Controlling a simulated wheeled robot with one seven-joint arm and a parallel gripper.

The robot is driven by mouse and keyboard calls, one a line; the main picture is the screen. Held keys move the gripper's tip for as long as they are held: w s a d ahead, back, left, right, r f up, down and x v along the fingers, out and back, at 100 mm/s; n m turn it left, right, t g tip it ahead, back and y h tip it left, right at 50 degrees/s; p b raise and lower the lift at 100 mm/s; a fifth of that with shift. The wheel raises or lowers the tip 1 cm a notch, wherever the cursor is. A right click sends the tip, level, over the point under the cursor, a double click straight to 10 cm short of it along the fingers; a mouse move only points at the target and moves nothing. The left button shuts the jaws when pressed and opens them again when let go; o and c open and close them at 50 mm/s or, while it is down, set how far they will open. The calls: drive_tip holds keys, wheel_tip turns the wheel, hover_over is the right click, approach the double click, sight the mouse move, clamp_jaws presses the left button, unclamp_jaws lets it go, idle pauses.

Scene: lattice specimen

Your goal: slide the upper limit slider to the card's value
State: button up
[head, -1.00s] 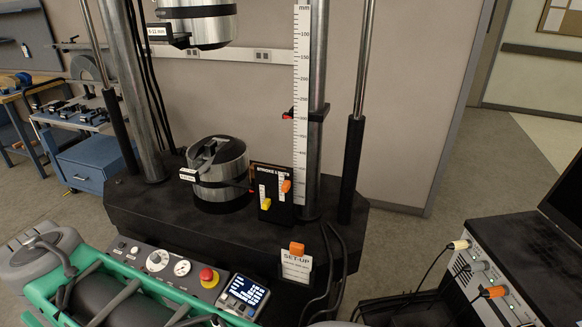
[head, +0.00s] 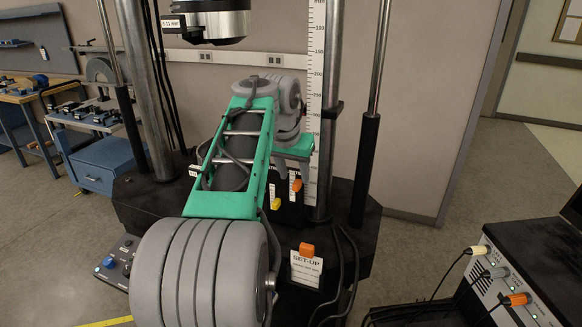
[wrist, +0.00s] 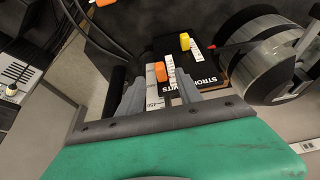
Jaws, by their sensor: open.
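The black stroke limits panel (head: 289,214) stands on the machine base, partly hidden behind my arm. It has a yellow slider (head: 276,204) at left and an orange slider (head: 297,185) at right, higher up. The wrist view shows the orange slider (wrist: 160,72) and the yellow slider (wrist: 185,41) beside their white scales. Which is the upper limit is not legible. My gripper (wrist: 160,82) is open and empty, its fingers pointing toward the panel, with the orange slider between the fingertips in view; contact cannot be told. The SET-UP card (head: 306,270) hangs at the base's front; its values are too small to read.
A tall white mm ruler (head: 315,100) and steel column stand just behind the panel. A steel cylinder (wrist: 262,55) is close beside the panel. Black cables (head: 345,250) hang by the card. A cabinet with plugged cables (head: 500,290) stands at right.

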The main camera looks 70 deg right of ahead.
sight(296, 184)
drive_tip(key=x, duration=0.3)
drive_tip(key=shift+d+f, duration=0.15)
drive_tip(key=shift+f, duration=0.1)
clamp_jaws()
idle(0.4)
